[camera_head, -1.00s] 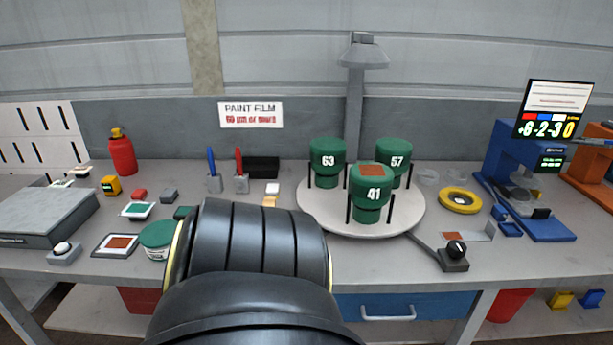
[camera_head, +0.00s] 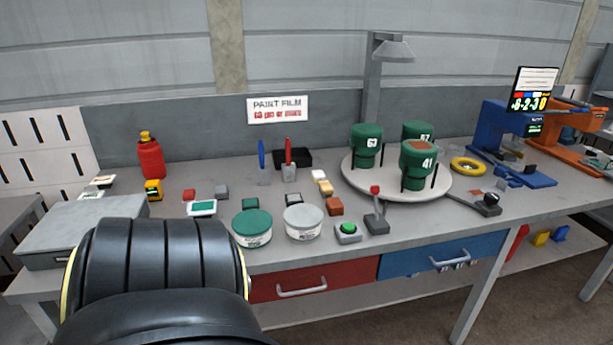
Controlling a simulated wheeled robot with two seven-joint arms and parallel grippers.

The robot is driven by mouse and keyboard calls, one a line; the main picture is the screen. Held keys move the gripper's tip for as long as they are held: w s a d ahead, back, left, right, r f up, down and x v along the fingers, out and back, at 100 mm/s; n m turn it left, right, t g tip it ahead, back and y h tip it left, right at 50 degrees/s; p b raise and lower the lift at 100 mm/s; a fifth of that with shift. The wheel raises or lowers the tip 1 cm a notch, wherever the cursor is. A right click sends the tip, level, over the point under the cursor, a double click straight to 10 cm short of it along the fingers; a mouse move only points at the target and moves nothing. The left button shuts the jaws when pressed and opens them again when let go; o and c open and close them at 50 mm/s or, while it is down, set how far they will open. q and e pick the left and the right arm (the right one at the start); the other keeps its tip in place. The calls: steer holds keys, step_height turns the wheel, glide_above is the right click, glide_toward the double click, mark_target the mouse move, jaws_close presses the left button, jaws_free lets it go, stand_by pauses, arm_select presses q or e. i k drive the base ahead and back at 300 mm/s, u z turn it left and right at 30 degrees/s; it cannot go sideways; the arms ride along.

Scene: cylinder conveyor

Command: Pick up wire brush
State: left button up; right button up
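I cannot pick out a wire brush for certain. Two upright tools with a blue handle (camera_head: 262,154) and a red handle (camera_head: 288,150) stand in small grey holders. A black link of my own arm fills the lower left and hides part of the bench front. Neither of my grippers shows.
A round white turntable (camera_head: 366,185) bears green numbered cylinders. A red bottle (camera_head: 151,160) stands at the back left.

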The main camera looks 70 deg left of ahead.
mark_target(327, 190)
steer(key=u, duration=1.45)
